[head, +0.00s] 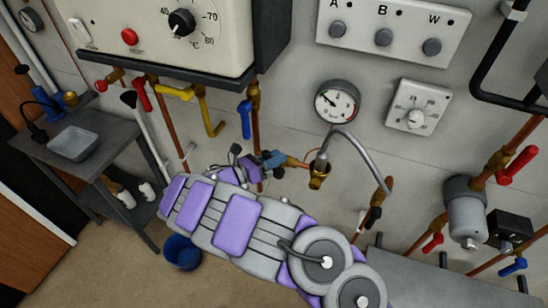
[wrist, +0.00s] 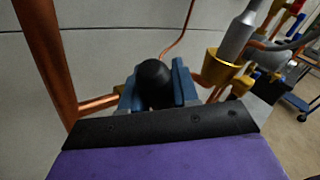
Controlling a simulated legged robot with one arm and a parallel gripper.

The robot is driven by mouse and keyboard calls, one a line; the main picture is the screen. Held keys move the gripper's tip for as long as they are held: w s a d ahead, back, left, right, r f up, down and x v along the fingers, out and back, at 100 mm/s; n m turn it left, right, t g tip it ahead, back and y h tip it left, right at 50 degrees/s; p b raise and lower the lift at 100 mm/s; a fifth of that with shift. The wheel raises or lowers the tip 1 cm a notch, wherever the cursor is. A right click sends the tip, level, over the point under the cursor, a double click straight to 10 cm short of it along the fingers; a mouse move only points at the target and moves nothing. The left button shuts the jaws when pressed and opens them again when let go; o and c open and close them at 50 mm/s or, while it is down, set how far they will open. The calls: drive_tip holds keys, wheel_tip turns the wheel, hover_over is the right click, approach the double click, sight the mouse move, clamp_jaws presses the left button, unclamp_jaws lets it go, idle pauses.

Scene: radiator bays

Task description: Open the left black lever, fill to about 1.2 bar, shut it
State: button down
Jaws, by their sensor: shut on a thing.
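My gripper (head: 272,160) is at the left end of the filling loop, beside the copper pipe below the boiler. In the wrist view its blue fingers (wrist: 180,84) are shut on the black lever (wrist: 153,76), whose rounded end shows between them. The lever's valve body is mostly hidden, so I cannot tell the lever's angle. A grey braided hose (head: 350,139) arches from a brass fitting (head: 318,176) to the right-hand valve, which has another black lever (head: 374,216). The round pressure gauge (head: 337,102) is above; its needle points up-left, but its figures are too small to read.
The boiler (head: 160,30) hangs at upper left, with red (head: 141,94), yellow (head: 175,92) and blue (head: 245,119) handles below. A dial box (head: 417,107) is right of the gauge. A blue bucket (head: 182,252) stands on the floor; a side table (head: 105,128) is left.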

drive_tip(key=d+m+y+p, duration=0.1)
drive_tip(key=m+p, duration=0.1)
drive_tip(key=s+d+m+y+p, duration=0.1)
drive_tip(key=m+y+p, duration=0.1)
drive_tip(key=shift+d+r+g, duration=0.15)
drive_tip(key=shift+d+g, duration=0.1)
drive_tip(key=shift+g, duration=0.15)
idle(0.4)
idle(0.4)
drive_tip(key=c, duration=0.9)
unclamp_jaws()
